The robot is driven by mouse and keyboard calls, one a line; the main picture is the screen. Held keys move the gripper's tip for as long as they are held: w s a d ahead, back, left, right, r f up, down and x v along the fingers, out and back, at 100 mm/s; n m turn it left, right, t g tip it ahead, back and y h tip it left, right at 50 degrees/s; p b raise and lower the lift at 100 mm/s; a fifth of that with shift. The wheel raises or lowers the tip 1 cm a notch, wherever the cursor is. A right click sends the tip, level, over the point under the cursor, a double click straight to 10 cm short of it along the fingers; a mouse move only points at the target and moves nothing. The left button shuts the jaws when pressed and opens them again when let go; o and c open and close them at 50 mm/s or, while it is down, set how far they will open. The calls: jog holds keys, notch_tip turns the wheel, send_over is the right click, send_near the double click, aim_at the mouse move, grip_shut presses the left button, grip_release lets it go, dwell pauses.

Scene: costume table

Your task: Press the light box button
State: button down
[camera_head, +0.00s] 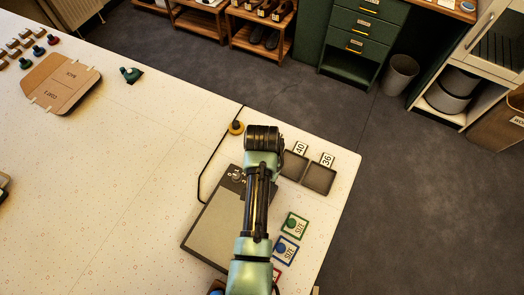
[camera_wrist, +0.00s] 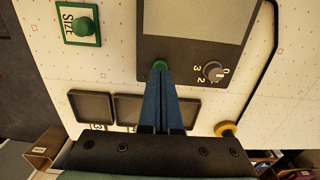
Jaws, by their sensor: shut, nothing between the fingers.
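The light box (camera_head: 214,238) lies on the table, a dark flat case with a pale panel; my arm covers part of it in the head view. In the wrist view its dark control strip (camera_wrist: 190,50) carries a green button (camera_wrist: 160,64) and a grey knob (camera_wrist: 213,71) with numbers beside it. My gripper (camera_wrist: 160,78) is shut and empty, its blue fingers pointing at the button. The fingertips overlap the button's near edge in the picture; I cannot tell whether they touch it. The head view hides the fingers and the button.
Two dark trays (camera_head: 319,179) labelled 40 and 36 sit by the table edge. SIZE cards with coloured knobs, one green (camera_head: 295,224) and one blue (camera_head: 286,249), lie right of the box. A black cable runs by a yellow round piece (camera_head: 236,127).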

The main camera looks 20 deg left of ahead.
jog(key=shift+f+b, duration=0.75)
jog(key=shift+f, duration=0.25)
jog(key=shift+r, duration=0.1)
jog(key=shift+r+p, duration=3.45)
jog(key=shift+p, duration=0.2)
